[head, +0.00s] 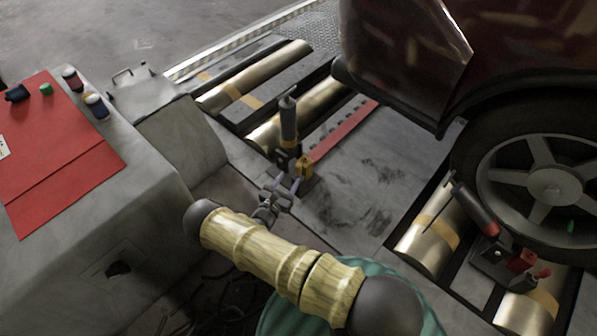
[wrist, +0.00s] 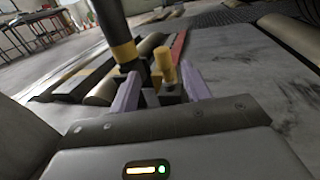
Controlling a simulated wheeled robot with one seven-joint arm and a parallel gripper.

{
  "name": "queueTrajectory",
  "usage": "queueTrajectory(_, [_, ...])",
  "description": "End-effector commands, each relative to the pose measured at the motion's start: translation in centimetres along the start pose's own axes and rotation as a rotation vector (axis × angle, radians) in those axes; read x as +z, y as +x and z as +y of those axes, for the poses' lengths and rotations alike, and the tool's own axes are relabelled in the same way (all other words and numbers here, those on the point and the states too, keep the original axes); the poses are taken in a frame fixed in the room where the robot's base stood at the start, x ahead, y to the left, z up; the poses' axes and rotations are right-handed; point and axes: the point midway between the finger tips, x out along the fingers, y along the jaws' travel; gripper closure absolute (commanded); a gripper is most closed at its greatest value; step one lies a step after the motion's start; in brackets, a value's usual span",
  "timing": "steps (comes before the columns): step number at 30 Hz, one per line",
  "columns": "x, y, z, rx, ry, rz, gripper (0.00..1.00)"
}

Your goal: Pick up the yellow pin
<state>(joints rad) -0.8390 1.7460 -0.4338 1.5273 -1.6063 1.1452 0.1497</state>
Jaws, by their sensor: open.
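The yellow pin (wrist: 164,64) stands upright from a dark block in the wrist view, between my gripper's two purple fingers as seen from the wrist. In the head view the yellow pin (head: 305,164) sits at the foot of a dark upright cylinder (head: 288,118). My gripper (head: 283,187) is open and empty, just in front of the pin. It also shows in the wrist view (wrist: 160,92). I cannot tell whether the fingers reach around the pin or stop short of it.
The dark cylinder (wrist: 113,35) rises close to the pin's left. Metal rollers (head: 270,75) lie behind. A car wheel (head: 545,180) and a second clamp-like device (head: 495,245) stand at right. A grey cabinet (head: 100,200) with a red mat (head: 60,150) is at left.

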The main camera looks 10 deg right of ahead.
Motion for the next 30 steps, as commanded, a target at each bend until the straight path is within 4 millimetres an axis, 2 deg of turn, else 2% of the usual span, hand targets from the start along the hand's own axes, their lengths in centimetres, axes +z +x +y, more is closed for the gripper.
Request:
queueTrajectory(6, [-0.3,3.7,0.0,-0.002,0.002,0.0,0.52])
queueTrajectory(10, [-0.1,4.5,0.0,0.0,0.001,0.001,0.52])
queueTrajectory(20, [-0.1,4.7,0.0,-0.001,0.001,0.001,0.52])
queueTrajectory(23, [-0.2,5.6,-0.2,-0.003,0.002,0.0,0.52])
queueTrajectory(30, [-0.3,9.0,-0.5,-0.003,0.003,0.0,0.52])
